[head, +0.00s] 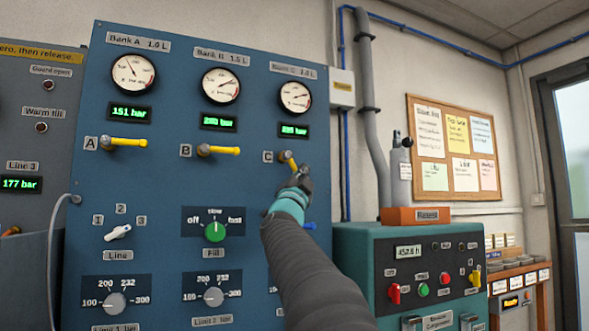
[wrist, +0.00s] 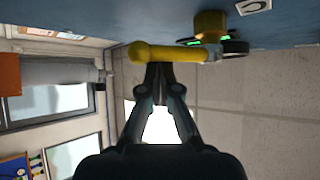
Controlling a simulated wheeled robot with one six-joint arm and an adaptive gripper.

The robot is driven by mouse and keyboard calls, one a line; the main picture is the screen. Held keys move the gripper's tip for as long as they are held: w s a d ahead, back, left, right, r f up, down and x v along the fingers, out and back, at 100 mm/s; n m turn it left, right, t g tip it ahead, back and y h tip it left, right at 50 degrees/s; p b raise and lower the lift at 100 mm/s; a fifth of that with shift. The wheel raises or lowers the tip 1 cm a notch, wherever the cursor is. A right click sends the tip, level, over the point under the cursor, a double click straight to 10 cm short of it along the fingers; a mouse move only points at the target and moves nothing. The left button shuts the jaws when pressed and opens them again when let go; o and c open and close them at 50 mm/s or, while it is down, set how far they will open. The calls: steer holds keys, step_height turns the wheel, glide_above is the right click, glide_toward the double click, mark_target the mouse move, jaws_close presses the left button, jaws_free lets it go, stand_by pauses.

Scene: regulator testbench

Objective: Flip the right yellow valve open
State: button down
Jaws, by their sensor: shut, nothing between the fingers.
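The right yellow valve (head: 289,158), beside label C, is on the blue panel. Its lever slants down and right toward my gripper, unlike the level levers of valve A (head: 128,142) and valve B (head: 218,150). My gripper (head: 300,182) is at the lower end of this lever and partly hides it. In the wrist view the yellow lever (wrist: 175,53) lies across the top, just beyond my fingertips (wrist: 159,69). The fingers are together with nothing between them. They are at or very near the lever; I cannot tell whether they touch.
The blue panel (head: 165,185) has gauges above the valves and knobs below, including a green fill knob (head: 214,232). A teal machine (head: 420,265) with an orange box (head: 415,216) on top stands right of my arm.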

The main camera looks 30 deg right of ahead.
steer(key=shift+a+f+y, duration=0.3)
steer(key=shift+a, duration=0.1)
steer(key=s+d, duration=0.3)
steer(key=s+a+f+b, duration=0.1)
steer(key=s+a, duration=0.3)
steer(key=a, duration=0.4)
steer(key=shift+s+b, duration=0.4)
steer(key=shift+b, duration=0.05)
steer(key=shift+a+f, duration=0.1)
